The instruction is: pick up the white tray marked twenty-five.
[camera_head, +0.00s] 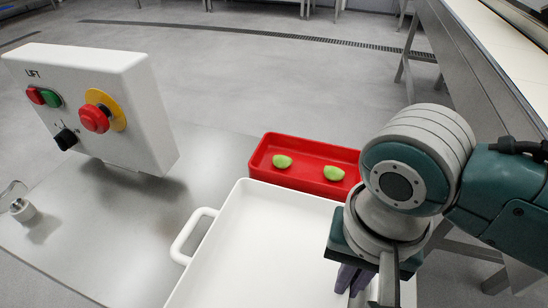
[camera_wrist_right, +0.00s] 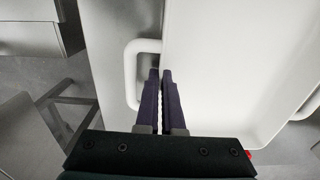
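The white tray (camera_head: 262,240) is large and shallow, with a loop handle (camera_head: 189,238) on its left side. It lies on a grey metal surface, and its near part is cut off in the head view. No number shows on it. My right gripper (camera_head: 352,284) is at the tray's right side. In the wrist view, the purple fingers of my right gripper (camera_wrist_right: 161,76) are close together over the rim beside another loop handle (camera_wrist_right: 131,72) of the white tray (camera_wrist_right: 225,60). A thin white strip shows between them. My left gripper is out of view.
A red tray (camera_head: 262,166) with two green filled pasta pieces (camera_head: 282,161) stands just beyond the white tray. A white control box (camera_head: 135,105) with buttons stands at the left. A long metal-framed bench (camera_head: 480,70) runs along the right. The metal surface (camera_head: 100,240) left of the tray is mostly clear.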

